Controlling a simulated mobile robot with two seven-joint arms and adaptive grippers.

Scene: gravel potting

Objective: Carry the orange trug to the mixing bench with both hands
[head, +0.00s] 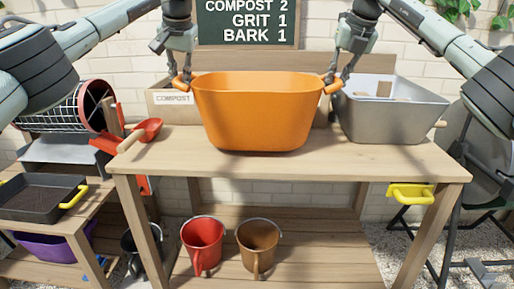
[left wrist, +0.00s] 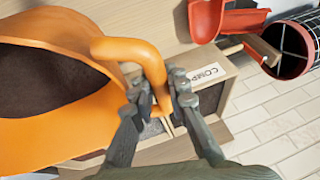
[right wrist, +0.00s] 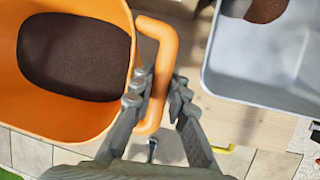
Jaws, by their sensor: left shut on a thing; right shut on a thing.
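The orange trug (head: 257,112) is upright over the middle of the wooden mixing bench (head: 400,160). Whether its base touches the top or hangs just above it, I cannot tell. Dark brown material lies in its bottom in both wrist views. My left gripper (head: 184,80) is shut on its left handle, also seen in the left wrist view (left wrist: 130,50). My right gripper (head: 333,82) is shut on its right handle, also seen in the right wrist view (right wrist: 165,60).
A grey metal tub (head: 395,115) stands close on the right, and a box labelled COMPOST (head: 172,98) behind left. A red scoop (head: 148,130) lies at the bench's left end. Red (head: 202,240) and brown (head: 257,240) buckets stand below. The bench's front strip is clear.

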